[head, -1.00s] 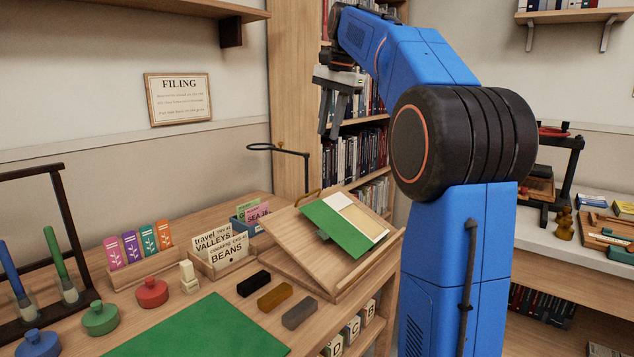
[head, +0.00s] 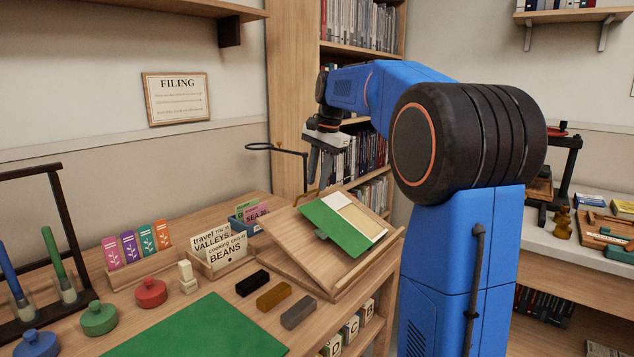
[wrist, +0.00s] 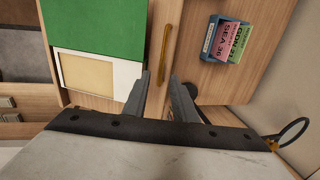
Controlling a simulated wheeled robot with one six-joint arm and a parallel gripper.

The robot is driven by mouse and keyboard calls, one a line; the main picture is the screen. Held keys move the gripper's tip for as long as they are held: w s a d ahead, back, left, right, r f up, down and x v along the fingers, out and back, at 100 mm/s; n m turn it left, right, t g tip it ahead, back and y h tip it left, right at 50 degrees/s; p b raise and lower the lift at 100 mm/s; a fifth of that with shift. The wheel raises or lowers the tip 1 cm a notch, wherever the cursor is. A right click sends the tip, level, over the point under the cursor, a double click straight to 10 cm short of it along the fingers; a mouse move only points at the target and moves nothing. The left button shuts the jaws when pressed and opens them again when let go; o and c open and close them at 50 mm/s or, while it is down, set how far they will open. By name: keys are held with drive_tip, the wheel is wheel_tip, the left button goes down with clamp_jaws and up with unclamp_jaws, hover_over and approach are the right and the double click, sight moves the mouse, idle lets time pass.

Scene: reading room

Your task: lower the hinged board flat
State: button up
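The hinged board (head: 283,233) stands tilted up on the desk, with a green and cream sheet (head: 335,228) lying on its face. A brass handle (wrist: 166,55) sits at the board's upper edge in the wrist view; in the head view it is partly hidden by my gripper. My gripper (head: 321,187) is above the board's upper edge, pointing down. In the wrist view its two fingers (wrist: 165,80) are apart with nothing between them. The handle shows just beyond the fingertips, and I cannot tell if they touch it.
A blue box of cards (wrist: 229,40) stands beside the board. A black lamp-like arm with a ring (head: 285,149) rises behind it. A card tray (head: 218,265) and several small blocks (head: 273,296) lie left of the board. Bookshelves (head: 360,35) are behind.

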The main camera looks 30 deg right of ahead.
drive_tip(key=shift+w+a+f, duration=0.1)
drive_tip(key=shift+w+f, duration=0.05)
drive_tip(key=shift+f, duration=0.45)
clamp_jaws()
idle(1.1)
